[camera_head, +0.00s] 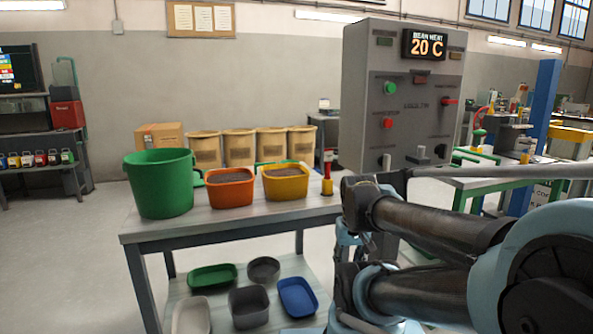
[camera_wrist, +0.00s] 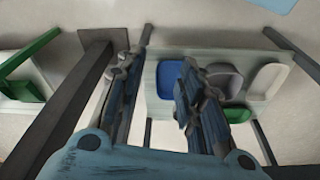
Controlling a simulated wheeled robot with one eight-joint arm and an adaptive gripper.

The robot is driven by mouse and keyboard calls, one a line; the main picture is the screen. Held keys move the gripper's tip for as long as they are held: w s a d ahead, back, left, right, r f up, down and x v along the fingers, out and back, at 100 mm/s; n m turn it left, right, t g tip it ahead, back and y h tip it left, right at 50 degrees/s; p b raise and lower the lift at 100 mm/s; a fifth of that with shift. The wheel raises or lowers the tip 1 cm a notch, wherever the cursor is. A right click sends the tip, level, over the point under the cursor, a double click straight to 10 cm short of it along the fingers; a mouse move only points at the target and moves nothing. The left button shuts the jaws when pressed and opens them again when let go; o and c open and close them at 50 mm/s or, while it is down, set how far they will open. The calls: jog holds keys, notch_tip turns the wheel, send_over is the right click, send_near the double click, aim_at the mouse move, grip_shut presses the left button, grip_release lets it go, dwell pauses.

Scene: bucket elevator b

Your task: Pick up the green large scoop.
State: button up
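No thing here is plainly a large green scoop. A shallow green container (camera_head: 212,276) lies on the lower shelf in the head view, and it also shows in part in the wrist view (camera_wrist: 237,114); no handle is visible on it. Another green piece (camera_head: 198,178) is mostly hidden behind a green bucket (camera_head: 160,185) on the table top. My gripper (camera_wrist: 157,68) is open and empty in the wrist view, its fingers apart above the table frame and lower shelf. It touches no container that I can see.
The table (camera_head: 240,222) also bears an orange bin (camera_head: 230,193), a yellow bin (camera_head: 286,187) and a red-yellow object (camera_head: 327,180). Blue (camera_head: 297,297), grey and white containers share the lower shelf. A grey control cabinet (camera_head: 385,90) stands at the right. Floor is clear at left.

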jog(key=shift+d, duration=0.2)
